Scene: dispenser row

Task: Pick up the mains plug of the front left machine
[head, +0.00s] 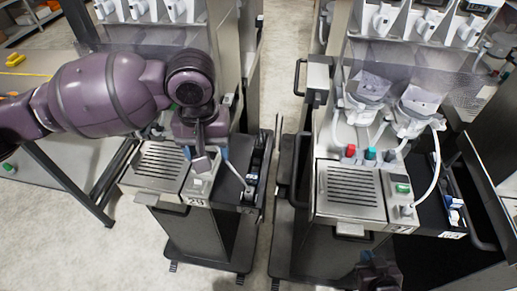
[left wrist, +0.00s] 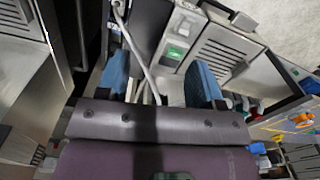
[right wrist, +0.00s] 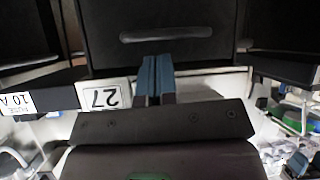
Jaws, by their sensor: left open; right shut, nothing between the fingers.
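The front left machine (head: 158,168) has a grilled drip tray and a side panel with a green-lit switch, which also shows in the left wrist view (left wrist: 173,53). A pale cable (left wrist: 146,68) runs from the panel side up to a small whitish end (left wrist: 118,9), which looks like the mains plug. In the head view a pale end (head: 248,192) lies on the dark side shelf. My left gripper (head: 213,163) is open and empty above the panel, the cable passing between its fingers in the picture. My right gripper (right wrist: 157,80) is shut and empty.
A second machine (head: 352,190) stands to the right, with a white cable (head: 436,172) and a dark side shelf. A narrow floor gap (head: 275,110) separates the machines. A table (head: 45,175) stands at the left. A "27" label (right wrist: 107,95) is near my right fingers.

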